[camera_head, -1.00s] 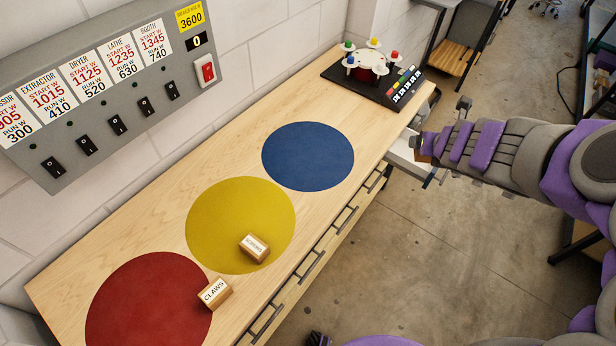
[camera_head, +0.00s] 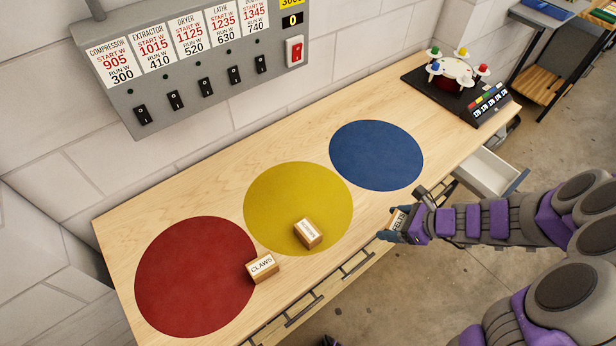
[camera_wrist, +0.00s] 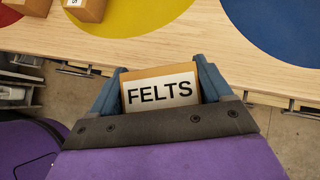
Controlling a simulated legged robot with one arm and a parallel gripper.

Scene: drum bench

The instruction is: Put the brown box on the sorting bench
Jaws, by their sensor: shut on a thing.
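My gripper (camera_head: 396,222) is shut on a brown box labelled FELTS (camera_wrist: 161,91). In the wrist view the box sits between the two blue fingers, its label facing the camera. In the head view the box (camera_head: 398,219) is mostly hidden by the gripper, near the front edge of the sorting bench (camera_head: 190,185). The bench top carries a red circle (camera_head: 190,280), a yellow circle (camera_head: 290,195) and a blue circle (camera_head: 376,155). The gripper is at the front side of the bench, nearest the blue and yellow circles.
A CLAWS box (camera_head: 262,268) sits at the red circle's right edge. Another small box (camera_head: 308,233) sits on the yellow circle. The blue circle is clear. An open drawer (camera_head: 492,174) juts from the bench front at the right. A drum device (camera_head: 460,75) stands at the far end.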

